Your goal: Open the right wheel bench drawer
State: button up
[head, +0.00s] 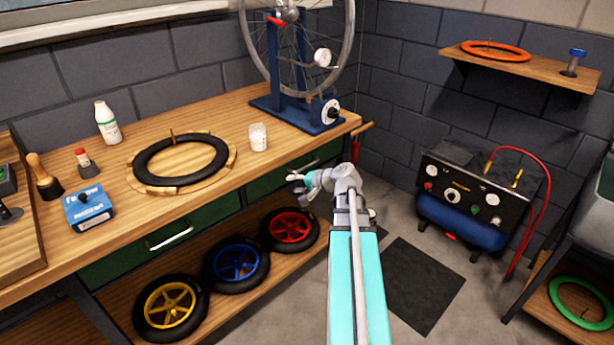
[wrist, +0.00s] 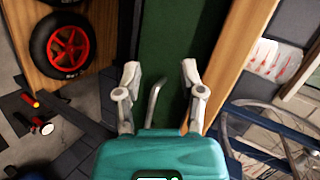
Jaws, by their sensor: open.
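The right wheel bench drawer (head: 262,186) has a green front under the wooden bench top and looks shut. Its pale bar handle (head: 306,165) shows just above my gripper (head: 297,184) in the head view. In the wrist view, the green drawer front (wrist: 163,35) runs up the picture, and the handle (wrist: 153,98) lies between the two open fingers of my gripper (wrist: 160,75). The handle is nearer the left finger in that view. I see no finger clearly touching it. My gripper is empty.
The left drawer (head: 160,243) is shut. The bench top (head: 215,125) carries a tyre on a wooden ring, a white cup and bottles. Wheels, including a red one (head: 290,229), stand on the shelf below. A compressor (head: 465,205) is at right. Floor before the drawer is clear.

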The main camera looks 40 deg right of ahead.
aim_at(309, 166)
jog(key=s+d+m+t+h+b, duration=0.3)
jog(key=s+d+m+b, duration=0.1)
jog(key=d, duration=0.9)
jog(key=shift+s+f+m+t, duration=0.15)
jog(key=shift+s+m+t, duration=0.15)
jog(key=shift+t, duration=0.1)
jog(key=shift+w+d, duration=0.1)
jog(key=b+x, duration=0.2)
jog(key=x, duration=1.1)
jog(key=shift+w+f+b, duration=0.15)
jog(key=shift+w+b, duration=0.2)
jog(key=shift+b, duration=0.05)
grip_shut()
jog(key=shift+s, duration=0.1)
